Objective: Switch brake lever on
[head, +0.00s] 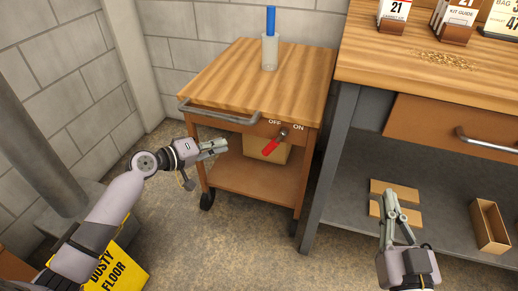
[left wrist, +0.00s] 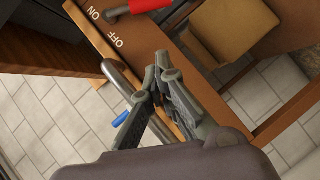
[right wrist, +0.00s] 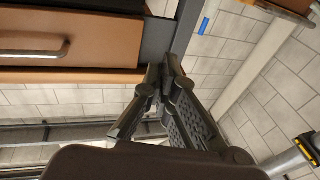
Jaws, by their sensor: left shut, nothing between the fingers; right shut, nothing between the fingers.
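The brake lever (head: 270,147) has a red handle on a grey pivot at the front of the wooden cart (head: 305,85). Its handle points down and left, below the OFF label (head: 274,122); the ON label (head: 298,127) is right of it. The red handle (left wrist: 150,4) also shows at the top edge of the left wrist view, partly cut off. My left gripper (head: 224,145) is shut and empty, left of the lever and apart from it, below the cart's grey handle (head: 218,113). My right gripper (head: 389,194) is shut and empty in front of the workbench.
A cardboard box (head: 258,150) sits on the cart's lower shelf, behind the lever. A clear container with a blue object (head: 270,20) stands on the cart top. The workbench (head: 400,62) stands to the right. A yellow floor sign (head: 125,262) is at lower left.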

